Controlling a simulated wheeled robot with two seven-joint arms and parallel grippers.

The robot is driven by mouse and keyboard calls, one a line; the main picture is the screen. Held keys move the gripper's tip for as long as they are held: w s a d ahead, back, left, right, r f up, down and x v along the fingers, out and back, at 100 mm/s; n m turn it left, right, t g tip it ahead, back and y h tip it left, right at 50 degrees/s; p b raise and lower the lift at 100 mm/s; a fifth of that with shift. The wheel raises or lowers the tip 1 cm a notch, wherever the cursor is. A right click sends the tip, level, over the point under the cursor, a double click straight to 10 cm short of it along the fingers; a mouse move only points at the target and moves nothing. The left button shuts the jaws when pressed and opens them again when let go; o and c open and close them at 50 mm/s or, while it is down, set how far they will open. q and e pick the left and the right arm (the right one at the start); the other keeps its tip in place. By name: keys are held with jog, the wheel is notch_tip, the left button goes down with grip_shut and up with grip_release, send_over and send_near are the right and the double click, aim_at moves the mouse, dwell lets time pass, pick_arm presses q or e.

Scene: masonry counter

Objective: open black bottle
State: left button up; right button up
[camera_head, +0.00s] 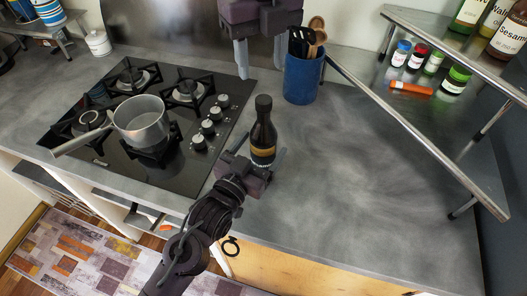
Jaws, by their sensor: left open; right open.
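A dark bottle (264,130) with a black cap and a label band stands upright on the grey counter, right of the stove. My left gripper (262,152) is open, with its fingers on either side of the bottle's lower part; I cannot tell whether they touch it. My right gripper (260,68) is open and empty. It points down from the top of the view, above and behind the bottle, apart from the cap.
A black gas stove (150,125) with a metal saucepan (141,121) lies to the left. A blue utensil holder (302,80) stands behind the bottle. A metal shelf (440,40) with bottles and small jars (400,54) is at right. The counter (350,180) right of the bottle is clear.

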aim_at(263, 100)
jog(key=shift+w+d+f, duration=0.15)
jog(key=shift+w+d, duration=0.15)
jog(key=shift+w, duration=0.1)
pick_arm(q)
jog(key=x, duration=0.3)
jog(key=shift+w, duration=0.1)
pick_arm(e)
jog(key=shift+s+a, duration=0.2)
jog(key=shift+s, duration=0.05)
pick_arm(q)
jog(key=shift+w+d+f, duration=0.1)
jog(key=shift+d, duration=0.05)
jog(key=c, duration=0.8)
pick_arm(e)
jog(key=shift+w+d, duration=0.1)
jog(key=shift+w, duration=0.05)
pick_arm(q)
grip_shut()
pick_arm(e)
jog(key=m, duration=0.8)
jog(key=shift+m, duration=0.4)
jog(key=m, duration=0.6)
jog(key=shift+m, duration=0.3)
jog(key=m, duration=0.6)
jog(key=shift+m, duration=0.3)
jog(key=m, duration=0.8)
jog(key=shift+m, duration=0.3)
jog(key=m, duration=0.5)
jog(key=shift+f, duration=3.95)
